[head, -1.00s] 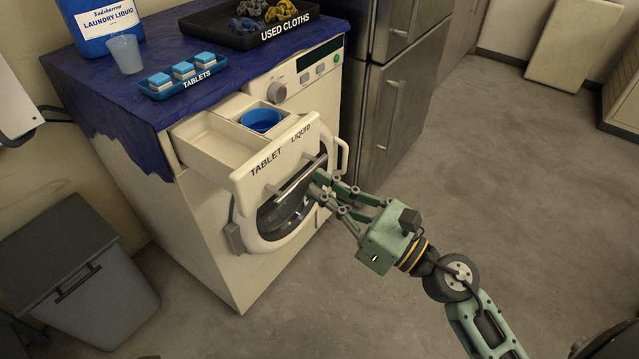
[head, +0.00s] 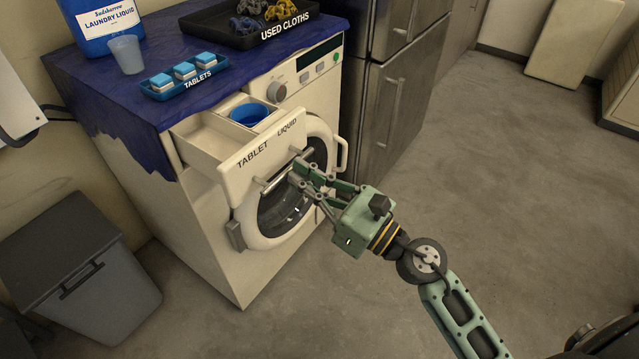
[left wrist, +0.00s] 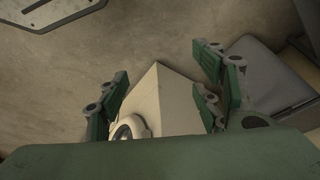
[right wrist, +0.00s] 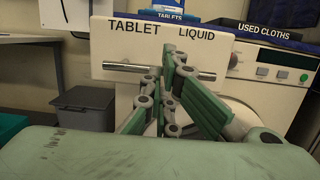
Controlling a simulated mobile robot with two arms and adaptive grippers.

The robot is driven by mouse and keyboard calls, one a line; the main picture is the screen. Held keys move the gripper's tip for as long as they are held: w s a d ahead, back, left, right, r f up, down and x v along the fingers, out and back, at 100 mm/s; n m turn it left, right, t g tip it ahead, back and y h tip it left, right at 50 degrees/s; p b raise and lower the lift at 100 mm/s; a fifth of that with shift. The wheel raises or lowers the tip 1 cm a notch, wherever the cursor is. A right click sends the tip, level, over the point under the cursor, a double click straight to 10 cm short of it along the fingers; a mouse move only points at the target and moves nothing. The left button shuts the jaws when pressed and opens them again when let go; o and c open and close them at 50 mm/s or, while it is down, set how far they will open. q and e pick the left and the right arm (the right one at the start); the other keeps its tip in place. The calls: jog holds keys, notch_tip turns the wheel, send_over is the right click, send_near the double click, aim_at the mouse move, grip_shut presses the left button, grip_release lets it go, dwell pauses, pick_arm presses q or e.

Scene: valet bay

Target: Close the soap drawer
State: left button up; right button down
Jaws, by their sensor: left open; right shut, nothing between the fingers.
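The soap drawer (head: 262,154) stands partly open at the top left of the white washing machine (head: 215,235). Its front, marked TABLET and LIQUID, has a metal bar handle; it also shows in the right wrist view (right wrist: 130,50). The tablet compartment is empty and a blue cup (head: 249,114) sits in the liquid one. My right gripper (head: 298,171) is shut and empty, its fingertips at the right part of the handle, overlapping it in the right wrist view (right wrist: 168,62). I cannot tell whether they touch. My left gripper (left wrist: 160,92) is open and empty, above the machine.
A blue cloth on the machine top carries a tablets tray (head: 183,83), a clear cup (head: 126,54), a laundry liquid container (head: 100,22) and a used cloths tray (head: 215,28). A grey bin (head: 100,300) stands left. Steel cabinets (head: 390,90) stand right. Floor at right is clear.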

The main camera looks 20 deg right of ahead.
aim_at(226, 137)
jog(key=f+x, duration=0.1)
jog(key=x, duration=0.4)
jog(key=f+p+x, duration=0.1)
jog(key=x, duration=0.3)
jog(key=f+x, duration=0.1)
jog(key=x, duration=0.4)
jog(key=shift+w+a+r, duration=0.15)
jog(key=shift+w+a, duration=0.25)
jog(key=shift+w, duration=0.1)
jog(key=shift+w+a, duration=0.15)
jog(key=shift+w, duration=0.05)
pick_arm(q)
jog(key=shift+w+d, duration=0.1)
jog(key=shift+w, duration=0.15)
pick_arm(e)
jog(key=shift+r, duration=0.1)
pick_arm(q)
jog(key=shift+f, duration=0.1)
